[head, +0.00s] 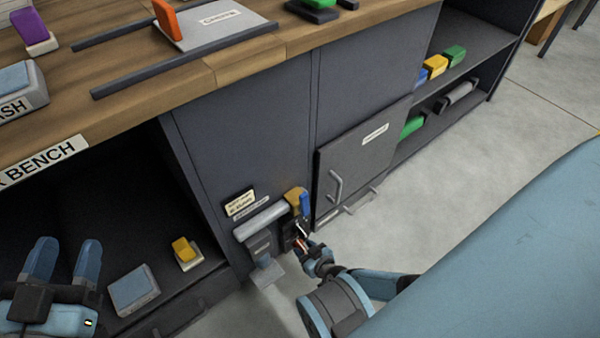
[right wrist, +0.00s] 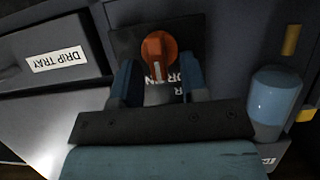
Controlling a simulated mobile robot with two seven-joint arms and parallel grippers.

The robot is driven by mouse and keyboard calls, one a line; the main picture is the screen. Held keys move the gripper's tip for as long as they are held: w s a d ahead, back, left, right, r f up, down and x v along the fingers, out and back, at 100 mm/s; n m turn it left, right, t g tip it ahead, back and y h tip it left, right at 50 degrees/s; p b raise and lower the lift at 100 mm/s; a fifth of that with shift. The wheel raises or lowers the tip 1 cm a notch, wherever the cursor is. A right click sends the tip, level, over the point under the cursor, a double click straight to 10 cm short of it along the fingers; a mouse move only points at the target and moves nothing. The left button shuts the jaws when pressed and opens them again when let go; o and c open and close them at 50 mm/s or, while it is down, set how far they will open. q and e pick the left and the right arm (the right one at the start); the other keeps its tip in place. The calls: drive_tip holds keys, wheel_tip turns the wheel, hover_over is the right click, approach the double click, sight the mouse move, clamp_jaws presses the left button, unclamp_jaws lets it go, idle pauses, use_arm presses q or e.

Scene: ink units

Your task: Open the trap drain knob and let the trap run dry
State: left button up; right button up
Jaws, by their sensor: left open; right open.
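The trap drain knob is the orange round knob (right wrist: 158,55) with a pale pointer line, on a dark plate (right wrist: 122,42) in the right wrist view. The line points toward the bottom of that picture. Lettering below the knob is partly hidden by my gripper. My right gripper (right wrist: 158,75) is open, one finger on each side of the knob; I cannot tell whether they touch it. In the head view my right gripper (head: 302,241) is low at the cabinet front and mostly covers the knob. My left gripper (head: 65,258) is open and empty at lower left.
A drawer labelled DRIP TRAY (right wrist: 57,59) is left of the knob in the wrist view. A blue cylinder (right wrist: 274,98) stands close on the right. In the head view a grey door with a handle (head: 362,160) is nearby; the floor (head: 420,190) beyond is clear.

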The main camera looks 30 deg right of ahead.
drive_tip(key=shift+w, duration=0.1)
drive_tip(key=shift+c, duration=0.4)
clamp_jaws()
